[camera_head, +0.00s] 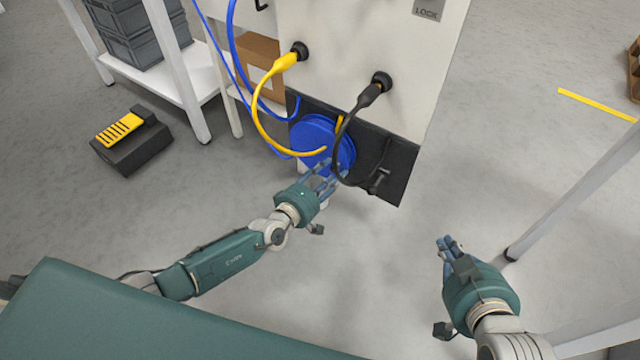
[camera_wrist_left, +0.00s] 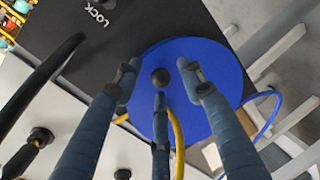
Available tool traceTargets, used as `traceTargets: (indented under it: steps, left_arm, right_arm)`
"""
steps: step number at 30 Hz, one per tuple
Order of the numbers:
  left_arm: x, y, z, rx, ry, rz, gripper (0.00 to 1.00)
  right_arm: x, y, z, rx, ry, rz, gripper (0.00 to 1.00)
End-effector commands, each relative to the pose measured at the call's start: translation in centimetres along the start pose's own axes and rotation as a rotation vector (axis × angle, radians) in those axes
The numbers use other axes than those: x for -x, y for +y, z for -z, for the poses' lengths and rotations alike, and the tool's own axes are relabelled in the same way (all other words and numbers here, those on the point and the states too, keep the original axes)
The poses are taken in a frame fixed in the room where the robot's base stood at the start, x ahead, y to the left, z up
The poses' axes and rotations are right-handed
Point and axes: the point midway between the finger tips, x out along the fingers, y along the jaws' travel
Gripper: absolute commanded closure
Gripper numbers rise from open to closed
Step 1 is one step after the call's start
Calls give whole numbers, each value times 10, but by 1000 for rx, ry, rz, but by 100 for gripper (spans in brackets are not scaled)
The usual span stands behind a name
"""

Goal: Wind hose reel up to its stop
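The hose reel is a round blue disc (camera_head: 318,138) on the dark lower panel of a white cabinet. It fills the middle of the left wrist view (camera_wrist_left: 205,62), where a small black knob (camera_wrist_left: 160,77) stands out from its face. My left gripper (camera_head: 328,178) is at the reel's lower front. In the left wrist view its fingers (camera_wrist_left: 160,84) are spread around the knob, with visible gaps, so it looks open. Contact with the disc cannot be told. My right gripper (camera_head: 447,243) is away from the cabinet at lower right, with nothing visible in it; its opening is unclear.
A yellow cable (camera_head: 258,110) and a black cable (camera_head: 347,120) hang from sockets in front of the reel. Blue hose (camera_head: 234,62) runs at its left. A black-and-yellow box (camera_head: 130,140) lies on the floor at left. A table leg (camera_head: 570,190) stands at right.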

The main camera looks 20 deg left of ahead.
Motion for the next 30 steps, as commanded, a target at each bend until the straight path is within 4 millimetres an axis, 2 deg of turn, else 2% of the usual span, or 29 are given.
traceTargets:
  steps: [9,15,21,30]
  left_arm:
    - [66,-2,-2,1,-4,4,60]
    - [97,-1,-2,-2,-5,2,60]
    - [108,1,-2,-3,-5,0,60]
    - [108,0,-2,-2,-5,1,60]
  right_arm:
    - [0,0,0,0,0,-1,100]
    - [0,0,0,0,0,-1,100]
    - [0,0,0,0,0,-1,100]
    - [0,0,0,0,0,-1,100]
